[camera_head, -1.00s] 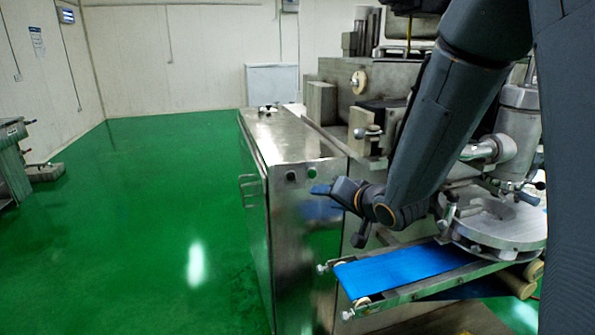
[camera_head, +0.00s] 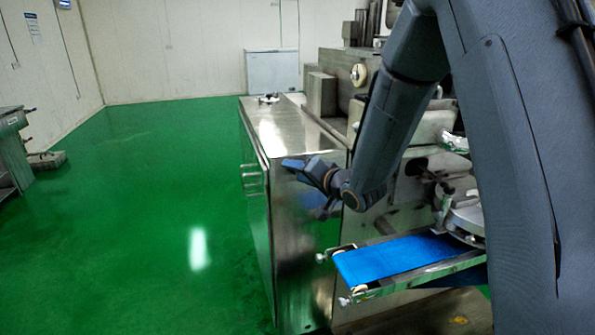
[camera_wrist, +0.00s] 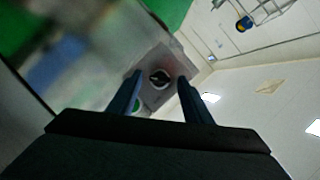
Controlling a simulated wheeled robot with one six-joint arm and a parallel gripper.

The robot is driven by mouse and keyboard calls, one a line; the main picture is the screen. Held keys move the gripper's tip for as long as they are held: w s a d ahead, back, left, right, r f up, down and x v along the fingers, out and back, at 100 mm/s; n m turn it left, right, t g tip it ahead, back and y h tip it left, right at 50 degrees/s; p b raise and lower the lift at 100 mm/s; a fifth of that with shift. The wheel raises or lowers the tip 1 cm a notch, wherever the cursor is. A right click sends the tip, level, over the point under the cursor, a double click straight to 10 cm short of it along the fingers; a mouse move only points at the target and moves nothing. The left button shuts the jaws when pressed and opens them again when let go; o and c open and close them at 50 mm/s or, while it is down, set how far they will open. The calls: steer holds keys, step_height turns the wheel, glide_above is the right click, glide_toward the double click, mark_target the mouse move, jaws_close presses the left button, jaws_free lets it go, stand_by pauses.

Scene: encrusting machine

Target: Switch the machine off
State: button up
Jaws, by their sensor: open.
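The machine's steel cabinet (camera_head: 300,235) stands in the middle of the head view, with its control face turned toward me. In the wrist view a black rotary switch (camera_wrist: 160,79) shows on the grey panel, in line with the gap between my fingers. A green button (camera_wrist: 137,104) beside it is partly covered by one finger. My gripper (camera_head: 297,172) is open and empty in front of the panel's upper part. It hides the switch and button in the head view. I cannot tell the distance from fingertips to switch, but no contact shows.
A blue conveyor belt (camera_head: 395,258) juts out low to the right of the cabinet, below my arm. Green floor (camera_head: 150,200) is clear on the left. A steel table (camera_head: 15,150) stands at the far left, and a white chest (camera_head: 272,70) by the back wall.

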steer(key=c, duration=1.1)
steer(key=shift+o, duration=0.2)
steer(key=shift+n, duration=0.3)
steer(key=n+h, duration=0.2)
steer(key=n, duration=0.1)
steer(key=a+n+h+b, duration=0.1)
steer(key=n+h, duration=0.1)
steer(key=n, duration=0.1)
steer(key=n+t+h+b, duration=0.1)
steer(key=n+h, duration=0.1)
steer(key=shift+s+a+r+n, duration=0.15)
steer(key=shift+s+r+n, duration=0.1)
steer(key=shift+n, duration=0.15)
steer(key=n+t+h+p, duration=0.1)
steer(key=n+p, duration=0.1)
steer(key=shift+a+f+n+h, duration=0.1)
steer(key=shift+n+h, duration=0.3)
